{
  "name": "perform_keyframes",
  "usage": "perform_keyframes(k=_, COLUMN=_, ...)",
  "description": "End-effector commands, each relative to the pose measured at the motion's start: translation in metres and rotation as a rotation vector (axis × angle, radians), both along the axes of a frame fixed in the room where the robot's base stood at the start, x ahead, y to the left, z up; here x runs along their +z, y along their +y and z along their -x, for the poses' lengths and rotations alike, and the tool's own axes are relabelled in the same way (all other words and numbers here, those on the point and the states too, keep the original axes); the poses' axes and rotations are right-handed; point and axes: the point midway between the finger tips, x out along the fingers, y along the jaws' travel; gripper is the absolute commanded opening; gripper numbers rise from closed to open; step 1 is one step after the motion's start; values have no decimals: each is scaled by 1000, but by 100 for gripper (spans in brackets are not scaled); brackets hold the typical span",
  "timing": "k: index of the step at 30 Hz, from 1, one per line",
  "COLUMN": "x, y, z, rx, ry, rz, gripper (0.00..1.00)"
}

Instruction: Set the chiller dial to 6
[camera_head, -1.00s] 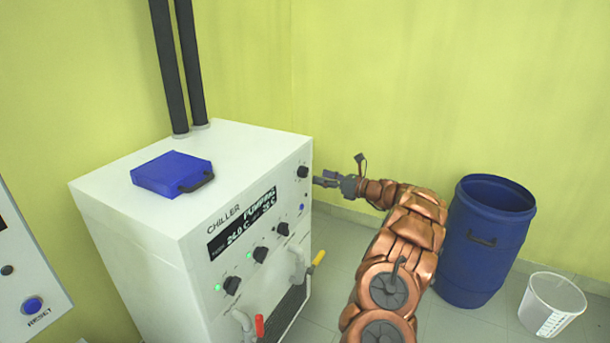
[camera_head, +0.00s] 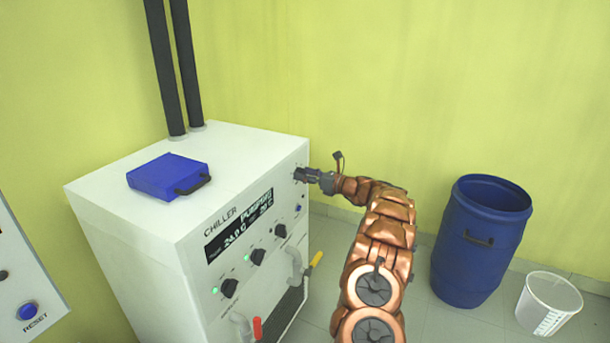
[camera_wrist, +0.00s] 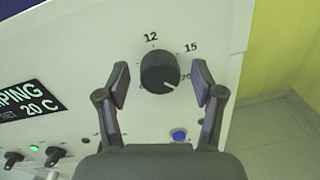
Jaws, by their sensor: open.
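The white chiller (camera_head: 160,262) stands at the left in the head view, with its display (camera_head: 240,226) reading 24.0 C and 20 C. In the wrist view, a black round dial (camera_wrist: 160,73) sits on its front panel, with 12 and 15 printed above it. The dial's white pointer mark is toward the lower right, near a partly hidden number. My gripper (camera_wrist: 161,70) is open, with one finger on each side of the dial and small gaps showing. In the head view my gripper (camera_head: 303,174) is at the panel's upper right and hides the dial.
A blue button (camera_wrist: 178,135) is just below the dial. Several other black knobs (camera_head: 257,256) and pipes with red and yellow handles are lower on the panel. A blue case (camera_head: 165,176) lies on top. A blue drum (camera_head: 475,250) and clear bucket (camera_head: 548,305) stand at right.

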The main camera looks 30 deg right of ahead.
Motion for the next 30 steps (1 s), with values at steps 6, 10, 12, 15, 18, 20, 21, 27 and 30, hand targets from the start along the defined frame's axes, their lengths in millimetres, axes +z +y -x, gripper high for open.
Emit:
perform_keyframes(k=6, x=0, y=0, z=0, rx=0, ry=0, rz=0, gripper=60)
perform_keyframes(k=10, x=0, y=0, z=0, rx=0, ry=0, rz=0, gripper=46)
perform_keyframes(k=12, x=0, y=0, z=0, rx=0, ry=0, rz=0, gripper=39)
perform_keyframes(k=15, x=0, y=0, z=0, rx=0, ry=0, rz=1, gripper=29)
perform_keyframes(k=18, x=0, y=0, z=0, rx=0, ry=0, rz=0, gripper=18)
perform_keyframes(k=20, x=0, y=0, z=0, rx=0, ry=0, rz=1, gripper=12)
perform_keyframes(k=21, x=0, y=0, z=0, rx=0, ry=0, rz=1, gripper=8)
perform_keyframes(k=27, x=0, y=0, z=0, rx=0, ry=-7, rz=10, gripper=7)
perform_keyframes(k=30, x=-1, y=0, z=0, rx=0, ry=-19, rz=32, gripper=7)
